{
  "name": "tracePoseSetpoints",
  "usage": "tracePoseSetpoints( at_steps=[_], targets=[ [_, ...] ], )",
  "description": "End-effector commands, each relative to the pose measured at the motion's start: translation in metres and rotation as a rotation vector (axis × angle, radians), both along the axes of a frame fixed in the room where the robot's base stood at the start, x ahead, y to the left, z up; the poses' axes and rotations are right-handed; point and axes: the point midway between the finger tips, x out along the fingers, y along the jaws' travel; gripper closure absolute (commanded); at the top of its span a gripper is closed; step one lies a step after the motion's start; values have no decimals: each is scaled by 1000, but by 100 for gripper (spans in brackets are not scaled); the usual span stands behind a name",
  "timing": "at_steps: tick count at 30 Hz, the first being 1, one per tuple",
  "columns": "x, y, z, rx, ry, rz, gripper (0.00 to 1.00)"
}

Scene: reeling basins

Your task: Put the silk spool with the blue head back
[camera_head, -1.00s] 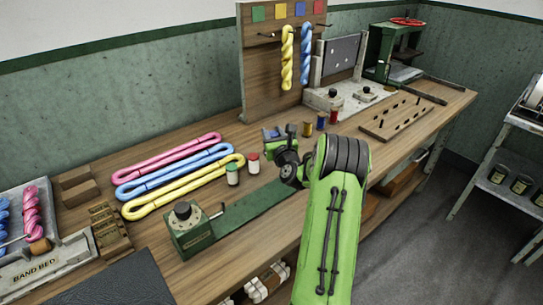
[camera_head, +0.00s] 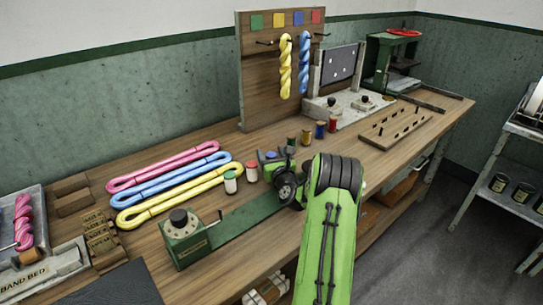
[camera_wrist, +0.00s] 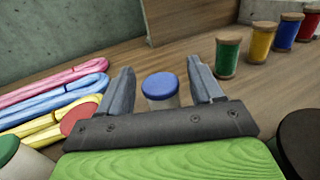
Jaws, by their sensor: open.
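The silk spool with the blue head (camera_wrist: 160,88) stands upright, its pale body partly hidden behind my gripper's palm. In the wrist view it sits between the two open fingers of my gripper (camera_wrist: 160,90), with a gap on each side. In the head view its blue top (camera_head: 271,155) just shows beside my gripper (camera_head: 272,161), low over the bench. Similar pale spools with a green head (camera_head: 231,181) and a red head (camera_head: 251,171) stand to its left. The red head (camera_wrist: 79,118) is close outside the left finger in the wrist view.
Thread spools in green (camera_wrist: 228,56), yellow (camera_wrist: 262,41), blue (camera_wrist: 289,32) and red stand in a row behind. Pink, blue and yellow skeins (camera_head: 180,190) lie left. A green winding device (camera_head: 185,240) is in front. A peg block (camera_head: 395,125) lies right.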

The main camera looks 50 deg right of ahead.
Motion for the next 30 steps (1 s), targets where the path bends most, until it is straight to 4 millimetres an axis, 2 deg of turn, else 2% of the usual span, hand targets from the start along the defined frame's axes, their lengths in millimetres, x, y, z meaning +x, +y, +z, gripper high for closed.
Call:
tracePoseSetpoints(
  at_steps=[2, 5, 12, 18, 30],
  targets=[
    [0, 0, 5, -1, 0, 0, 35],
    [-13, 7, 1, 4, 3, 1, 35],
    [-71, 37, -3, 7, 2, -5, 35],
    [-101, 55, 0, 4, 0, -2, 35],
    [-105, 58, 4, 0, -1, 0, 35]
  ],
)
